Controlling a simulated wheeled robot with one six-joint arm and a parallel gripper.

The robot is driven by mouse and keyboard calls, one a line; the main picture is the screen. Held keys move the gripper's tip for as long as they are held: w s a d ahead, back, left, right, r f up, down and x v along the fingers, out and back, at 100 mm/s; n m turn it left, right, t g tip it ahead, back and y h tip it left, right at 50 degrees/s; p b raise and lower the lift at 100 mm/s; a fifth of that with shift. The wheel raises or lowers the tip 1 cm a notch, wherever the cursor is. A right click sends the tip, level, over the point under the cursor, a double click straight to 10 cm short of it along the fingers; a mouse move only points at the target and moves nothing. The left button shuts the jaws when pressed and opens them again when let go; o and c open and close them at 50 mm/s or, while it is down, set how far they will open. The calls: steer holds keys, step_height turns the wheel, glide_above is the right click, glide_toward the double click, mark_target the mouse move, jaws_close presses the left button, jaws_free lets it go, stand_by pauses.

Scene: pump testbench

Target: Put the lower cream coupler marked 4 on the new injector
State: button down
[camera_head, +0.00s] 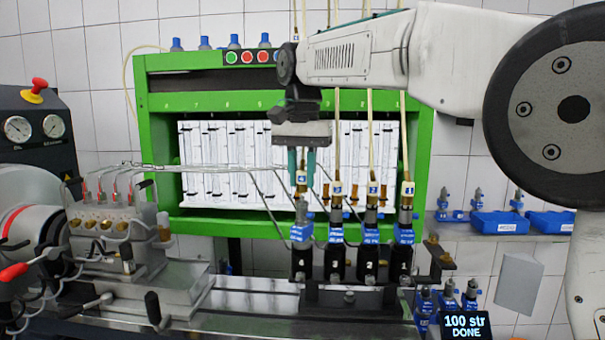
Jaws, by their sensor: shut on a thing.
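The lower cream coupler marked 4 (301,178) is between the teal fingertips of my gripper (301,165), which is shut on it and points straight down. The coupler is upright, its brown lower end right above the injector in position 4 (301,232). That injector has a grey top and a blue body and stands in a black holder marked 4 (301,264), leftmost of the row. The coupler's end and the injector's top look in line; I cannot tell whether they touch. The hose above the coupler is partly hidden by my gripper and wrist.
Close on the right stand injectors with cream couplers marked 3 (337,188), 2 (373,189) and 1 (407,188), with hoses rising from them. Thin metal pipes (262,190) pass left of injector 4. A green frame (160,100) with glass tubes stands behind. A display (466,325) reads "100 str DONE".

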mark_target(302, 166)
steer(key=shift+f, duration=0.15)
steer(key=shift+f, duration=0.3)
stand_by(0.3)
steer(key=shift+f, duration=0.55)
stand_by(0.9)
steer(key=c, duration=1.5)
jaws_free()
steer(key=shift+r, duration=5.55)
